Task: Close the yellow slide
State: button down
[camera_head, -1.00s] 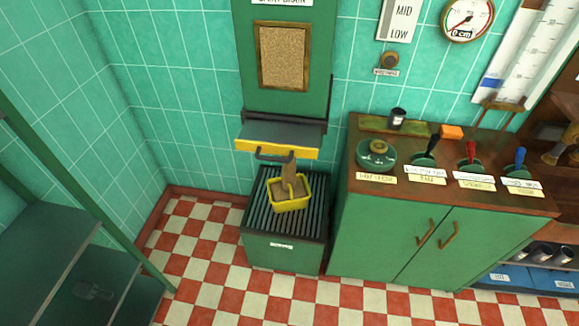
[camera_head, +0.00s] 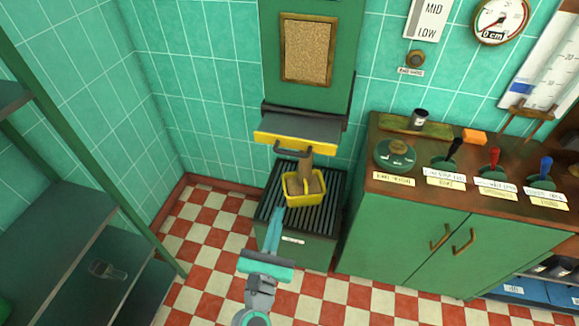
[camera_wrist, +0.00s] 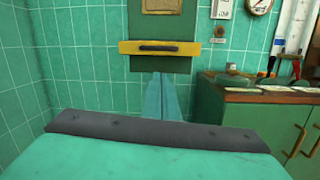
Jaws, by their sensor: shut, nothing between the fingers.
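The yellow slide (camera_head: 297,144) is a yellow-fronted drawer with a dark handle (camera_head: 293,149), sticking out from the green wall-mounted dispenser (camera_head: 308,80). In the wrist view the yellow front (camera_wrist: 162,48) shows above my fingers. Brown grain falls from below the slide into a yellow basket (camera_head: 305,187) on the slatted green stand (camera_head: 268,212). My gripper (camera_head: 277,212) is shut and empty, in front of the stand and lower in the picture than the slide, apart from the handle. In the wrist view its closed fingers (camera_wrist: 163,98) point toward the dispenser.
A green cabinet (camera_head: 400,230) with several coloured levers on top stands to the right. A dark green shelf rack (camera_head: 60,225) with a glass on it is at the left.

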jog(key=w+d+r, duration=0.2)
jog(key=w, duration=0.5)
jog(key=w+d+r+n, duration=0.1)
jog(key=w+d+r, duration=0.1)
jog(key=w, duration=0.5)
jog(key=shift+d+h, duration=0.35)
jog(key=shift+h, duration=0.05)
jog(key=shift+w+r, duration=0.1)
jog(key=shift+w, duration=0.05)
